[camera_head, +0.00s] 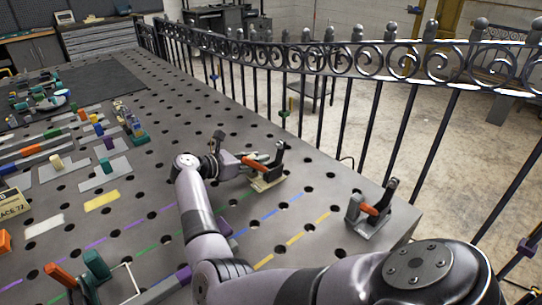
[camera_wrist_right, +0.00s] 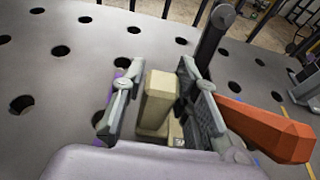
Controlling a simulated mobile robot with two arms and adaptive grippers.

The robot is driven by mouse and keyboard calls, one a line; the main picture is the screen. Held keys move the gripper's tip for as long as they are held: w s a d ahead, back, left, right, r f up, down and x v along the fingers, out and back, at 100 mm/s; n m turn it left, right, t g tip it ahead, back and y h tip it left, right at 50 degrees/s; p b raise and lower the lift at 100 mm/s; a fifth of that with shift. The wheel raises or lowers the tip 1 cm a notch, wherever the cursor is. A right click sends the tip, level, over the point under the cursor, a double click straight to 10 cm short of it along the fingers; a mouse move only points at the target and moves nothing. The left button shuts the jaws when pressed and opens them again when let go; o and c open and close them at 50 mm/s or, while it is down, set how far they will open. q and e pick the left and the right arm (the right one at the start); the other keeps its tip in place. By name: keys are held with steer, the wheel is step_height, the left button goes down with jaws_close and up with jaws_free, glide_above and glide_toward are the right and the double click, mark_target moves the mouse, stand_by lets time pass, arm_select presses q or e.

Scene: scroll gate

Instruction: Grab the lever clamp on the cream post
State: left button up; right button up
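The lever clamp (camera_head: 280,155) stands near the table's right part, with an orange handle, a dark upright arm and a cream base. In the right wrist view, its cream post (camera_wrist_right: 158,104) stands between the two fingers of my right gripper (camera_wrist_right: 160,92). The orange handle (camera_wrist_right: 268,130) lies outside the right-hand finger, and the dark arm rises behind it. The right gripper (camera_head: 254,160) is open around the post. A gap shows on the post's left side; the right-hand finger is close, and contact cannot be told. My left gripper is not in view.
A second clamp (camera_head: 370,210) with a grey base stands near the table corner. Another orange-handled clamp (camera_head: 85,275) is at lower left. An iron railing (camera_head: 340,60) runs along the table's far edge. The perforated table (camera_head: 160,115) carries several small parts at left.

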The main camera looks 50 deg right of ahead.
steer(key=shift+a+r, duration=0.2)
steer(key=shift+a, duration=0.4)
steer(key=c, duration=0.4)
steer(key=shift+c, duration=0.8)
jaws_close()
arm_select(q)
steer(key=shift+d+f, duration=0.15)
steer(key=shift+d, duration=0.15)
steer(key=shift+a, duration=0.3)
arm_select(e)
steer(key=shift+d+r, duration=0.1)
steer(key=shift+r, duration=0.05)
